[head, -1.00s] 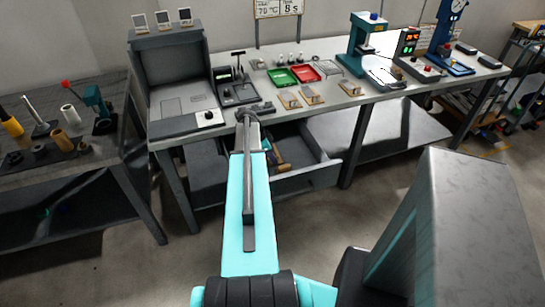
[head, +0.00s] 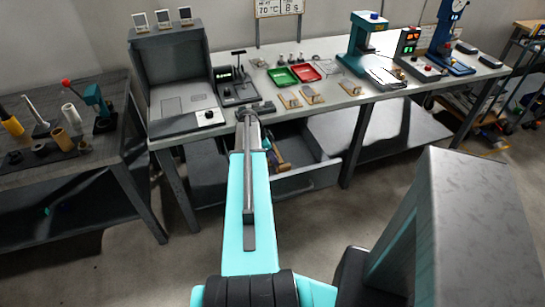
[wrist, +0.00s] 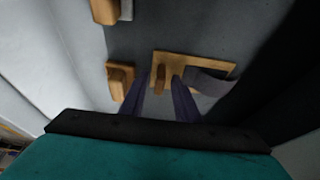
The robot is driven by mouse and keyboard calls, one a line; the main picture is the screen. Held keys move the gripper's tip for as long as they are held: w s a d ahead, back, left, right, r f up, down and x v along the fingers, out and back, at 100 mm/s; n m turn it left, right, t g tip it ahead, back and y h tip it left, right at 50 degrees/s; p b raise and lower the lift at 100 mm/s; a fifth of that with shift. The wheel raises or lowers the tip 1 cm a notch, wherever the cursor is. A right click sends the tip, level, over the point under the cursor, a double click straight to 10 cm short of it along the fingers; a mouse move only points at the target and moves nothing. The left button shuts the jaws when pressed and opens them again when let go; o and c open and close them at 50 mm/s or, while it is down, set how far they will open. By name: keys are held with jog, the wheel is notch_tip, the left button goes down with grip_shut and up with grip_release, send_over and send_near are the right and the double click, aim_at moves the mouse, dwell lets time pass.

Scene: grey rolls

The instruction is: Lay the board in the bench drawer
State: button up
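The bench drawer (head: 318,178) is pulled out under the bench. In the wrist view, its grey floor (wrist: 215,20) shows below my gripper. A flat tan board (wrist: 217,66) with an upright wooden grip and a dark grey strip across its right part is in the drawer, seemingly flat on the floor. My gripper (wrist: 161,82) points down at it, with one finger on each side of the upright grip. The fingers look apart, with a small gap beside the grip. In the head view, my arm hides part of the drawer, and the board (head: 284,167) shows only partly.
Two other tan pieces (wrist: 120,82) (wrist: 104,10) lie left of the board in the wrist view. Drawer walls stand close on both sides. On the bench top are green (head: 283,77) and red (head: 306,73) trays and several small boards (head: 290,101).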

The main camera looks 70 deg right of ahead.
jog(key=b+v, duration=0.2)
jog(key=v, duration=1)
jog(key=shift+b, duration=0.3)
dwell(0.6)
